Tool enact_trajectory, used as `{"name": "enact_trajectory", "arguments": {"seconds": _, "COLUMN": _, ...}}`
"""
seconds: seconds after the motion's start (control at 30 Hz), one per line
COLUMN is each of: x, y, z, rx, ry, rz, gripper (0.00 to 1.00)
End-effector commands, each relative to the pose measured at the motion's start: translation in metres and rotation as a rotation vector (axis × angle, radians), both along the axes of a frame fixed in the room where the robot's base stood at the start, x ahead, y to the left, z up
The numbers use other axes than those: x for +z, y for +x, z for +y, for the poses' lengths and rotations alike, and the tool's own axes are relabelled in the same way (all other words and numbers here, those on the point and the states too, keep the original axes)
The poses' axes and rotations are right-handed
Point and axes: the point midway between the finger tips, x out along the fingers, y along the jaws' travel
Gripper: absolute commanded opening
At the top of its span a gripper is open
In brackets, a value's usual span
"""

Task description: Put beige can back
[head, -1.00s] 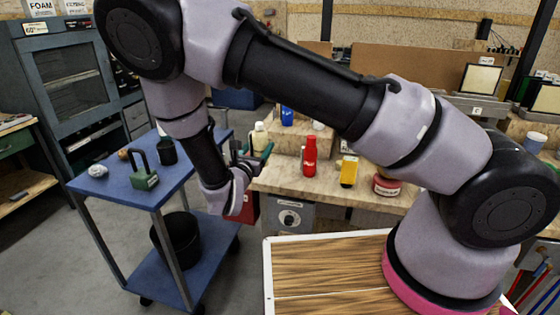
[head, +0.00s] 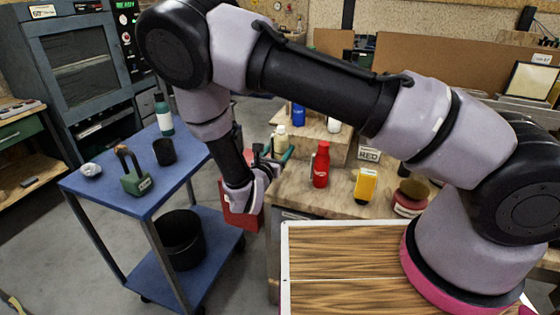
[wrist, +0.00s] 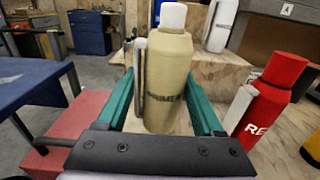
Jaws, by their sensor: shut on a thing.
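The beige can (wrist: 168,80), with a white cap and a dark "PRIMER" label, stands upright between the green fingers of my gripper (wrist: 163,85) in the wrist view. The fingers are shut on it, one on each side. In the head view the beige can (head: 281,141) and my gripper (head: 271,158) show small at the near left edge of the wooden workbench (head: 345,205). My gripper hides the can's lower part there, and I cannot tell whether its base touches the bench.
A red bottle (head: 321,166) and a yellow item (head: 365,186) stand to the right on the bench. A blue bottle (head: 298,115) and a white one (head: 334,125) stand on the raised step behind. A blue cart (head: 140,200) with several items stands to the left.

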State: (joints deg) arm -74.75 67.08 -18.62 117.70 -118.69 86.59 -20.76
Motion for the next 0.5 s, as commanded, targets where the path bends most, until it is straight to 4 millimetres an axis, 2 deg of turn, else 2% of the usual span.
{"name": "enact_trajectory", "arguments": {"seconds": 0.27, "x": -0.037, "y": 0.0, "z": -0.001, "rx": -0.001, "ry": -0.001, "rz": 0.0, "gripper": 0.49}}
{"name": "enact_trajectory", "arguments": {"seconds": 0.5, "x": -0.038, "y": 0.0, "z": 0.0, "rx": -0.001, "ry": 0.001, "rz": -0.001, "gripper": 0.49}}
